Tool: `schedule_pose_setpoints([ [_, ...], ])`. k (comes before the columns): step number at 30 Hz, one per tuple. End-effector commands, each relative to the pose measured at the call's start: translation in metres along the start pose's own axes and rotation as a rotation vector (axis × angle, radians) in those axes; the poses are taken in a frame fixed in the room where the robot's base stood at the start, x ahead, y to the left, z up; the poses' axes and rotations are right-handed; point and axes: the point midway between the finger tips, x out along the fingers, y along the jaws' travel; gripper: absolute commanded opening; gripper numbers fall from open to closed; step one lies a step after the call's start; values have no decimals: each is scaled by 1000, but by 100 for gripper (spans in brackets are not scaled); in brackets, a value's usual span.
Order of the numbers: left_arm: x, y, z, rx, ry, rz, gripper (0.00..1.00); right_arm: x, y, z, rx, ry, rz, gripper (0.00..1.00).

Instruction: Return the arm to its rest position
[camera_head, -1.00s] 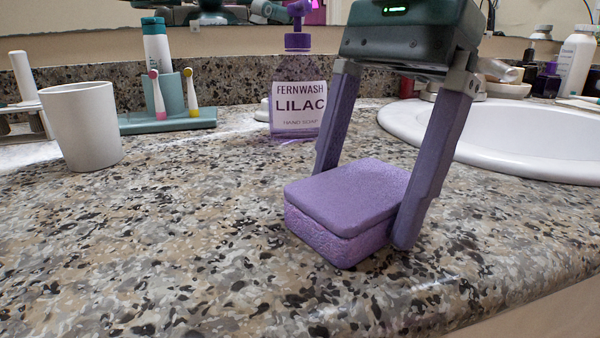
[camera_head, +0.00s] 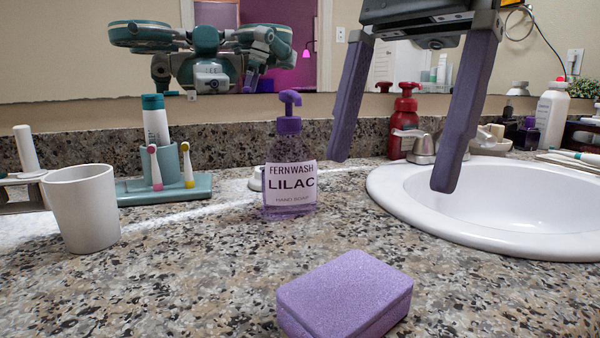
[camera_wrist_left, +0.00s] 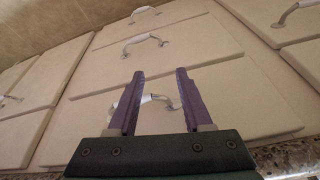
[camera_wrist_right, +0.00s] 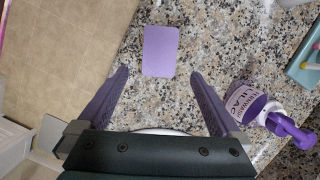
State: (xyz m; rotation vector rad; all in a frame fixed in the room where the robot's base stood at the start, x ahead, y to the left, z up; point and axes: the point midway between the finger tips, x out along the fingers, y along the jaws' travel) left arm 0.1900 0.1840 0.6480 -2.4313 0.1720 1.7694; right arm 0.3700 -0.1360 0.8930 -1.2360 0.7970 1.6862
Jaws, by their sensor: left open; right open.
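My right gripper (camera_head: 392,172) is open and empty in the head view, raised above the counter in front of the sink. It also shows in the right wrist view (camera_wrist_right: 157,82), with its purple fingers apart. A purple sponge-like block (camera_head: 345,292) lies flat on the counter at the front, below and apart from the gripper. In the right wrist view the block (camera_wrist_right: 160,50) lies beyond the fingertips, near the counter's edge. My left gripper (camera_wrist_left: 159,77) is open and empty in the left wrist view, facing pale drawer fronts with white handles. It is not in the head view.
A lilac soap bottle (camera_head: 290,180) stands mid-counter, left of the white sink (camera_head: 400,203). A red pump bottle (camera_head: 402,125) stands behind the sink. A white cup (camera_head: 82,208) and a teal toothbrush stand (camera_head: 190,188) are at left. The front-left counter is clear.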

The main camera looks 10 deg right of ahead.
Motion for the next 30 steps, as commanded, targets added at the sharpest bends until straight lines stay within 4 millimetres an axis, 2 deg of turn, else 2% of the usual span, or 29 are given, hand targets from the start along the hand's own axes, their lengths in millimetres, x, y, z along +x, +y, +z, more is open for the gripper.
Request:
schedule_pose_setpoints([
  [3,-3,0,-1,0,0,0,50,-9,0,0,-1,0,0,100],
  [13,-4,0,-1,-1,0,0,50,-9,0,1,-2,-4,-1,100],
  [16,-14,0,-4,-2,0,1,50,-9,-5,18,-7,-61,-16,100],
  [17,-19,0,-6,-3,0,2,50,-9,-8,29,-9,-99,-26,100],
  [20,-44,0,-14,-6,-1,5,50,-12,-20,87,2,-307,-73,100],
  [21,-57,0,-18,-7,0,6,50,-18,-25,117,22,-426,-94,100],
  [23,-77,-1,-25,-9,0,7,50,-35,-30,166,78,-630,-118,100],
  [24,-90,-1,-30,-9,1,7,50,-52,-33,197,131,-778,-128,100],
  [26,-111,-2,-36,-10,2,8,50,-86,-39,236,239,-1008,-133,100],
  [27,-125,-2,-41,-10,2,7,50,-114,-43,257,329,-1167,-130,100],
  [29,-146,-3,-48,-9,2,7,50,-160,-52,276,497,-1410,-111,100],
  [30,-160,-4,-52,-9,3,7,50,-190,-60,280,623,-1566,-91,100],
])
